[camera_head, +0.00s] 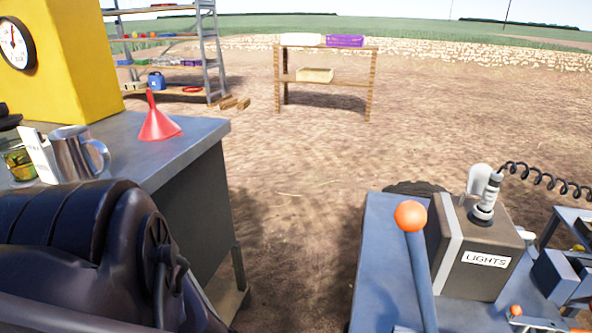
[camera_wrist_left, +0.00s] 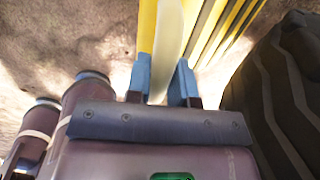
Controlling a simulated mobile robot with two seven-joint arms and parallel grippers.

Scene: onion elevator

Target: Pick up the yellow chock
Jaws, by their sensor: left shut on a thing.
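In the left wrist view, the two blue fingertips of my left gripper (camera_wrist_left: 163,80) are close on either side of a yellow thing with a pale curved edge, which I take to be the yellow chock (camera_wrist_left: 147,28). More yellow, ribbed strips show to the right of the fingers; I cannot tell if they are the same piece. The far end is cut off by the top of the picture. The head view shows neither the chock nor my left gripper. My right gripper is in neither view.
A dark treaded tyre (camera_wrist_left: 290,85) stands close on the right in the left wrist view, with bare soil on the left. In the head view, a grey bench (camera_head: 190,143) holds a red funnel (camera_head: 157,122) and metal mug (camera_head: 76,152). A lights box (camera_head: 478,262) stands right.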

